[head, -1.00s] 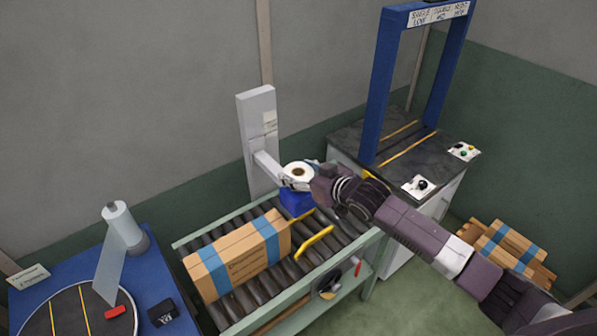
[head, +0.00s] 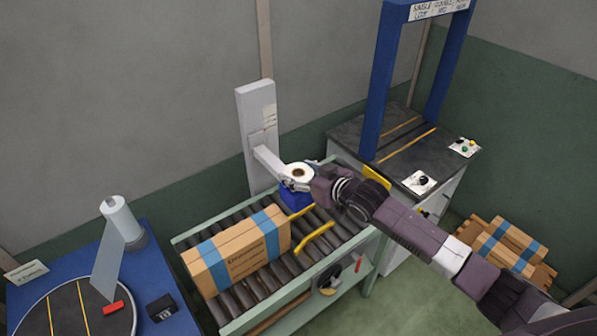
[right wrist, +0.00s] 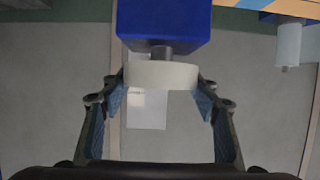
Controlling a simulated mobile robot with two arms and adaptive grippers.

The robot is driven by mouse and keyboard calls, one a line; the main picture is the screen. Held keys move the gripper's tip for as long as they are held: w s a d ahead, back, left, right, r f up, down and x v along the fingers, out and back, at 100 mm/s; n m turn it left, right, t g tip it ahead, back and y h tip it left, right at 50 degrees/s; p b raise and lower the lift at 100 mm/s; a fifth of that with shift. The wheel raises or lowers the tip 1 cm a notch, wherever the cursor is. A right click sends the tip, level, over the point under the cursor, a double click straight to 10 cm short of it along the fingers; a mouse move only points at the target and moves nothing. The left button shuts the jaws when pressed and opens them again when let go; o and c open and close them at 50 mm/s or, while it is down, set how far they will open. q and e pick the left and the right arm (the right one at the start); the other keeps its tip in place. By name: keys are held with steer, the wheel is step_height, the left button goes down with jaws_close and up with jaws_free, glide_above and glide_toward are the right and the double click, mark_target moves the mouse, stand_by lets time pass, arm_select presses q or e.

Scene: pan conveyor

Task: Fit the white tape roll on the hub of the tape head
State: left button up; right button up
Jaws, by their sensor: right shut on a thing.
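The white tape roll (head: 299,171), with a brown core, is above the blue tape head (head: 295,198) on the grey arm of the post. My right gripper (head: 305,178) is shut on the roll. In the right wrist view the roll (right wrist: 161,75) lies between the fingers of my right gripper (right wrist: 161,96). There a grey hub (right wrist: 161,50) shows between the blue tape head (right wrist: 165,20) and the roll, in line with the roll's middle. I cannot tell how far the hub goes into the core. My left gripper is not in view.
A brown carton (head: 238,258) with blue tape stands on the roller conveyor (head: 205,235), near yellow rails (head: 315,240). The grey post (head: 258,130) stands behind. A blue strapping frame (head: 383,90) stands on a dark-topped cabinet at the right. A wrapping turntable is at the lower left.

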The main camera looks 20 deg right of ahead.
steer(key=shift+f+b, duration=0.45)
steer(key=shift+f, duration=0.45)
steer(key=o, duration=1.2)
steer(key=shift+o, duration=0.2)
steer(key=v, duration=1.2)
steer(key=shift+f, duration=0.1)
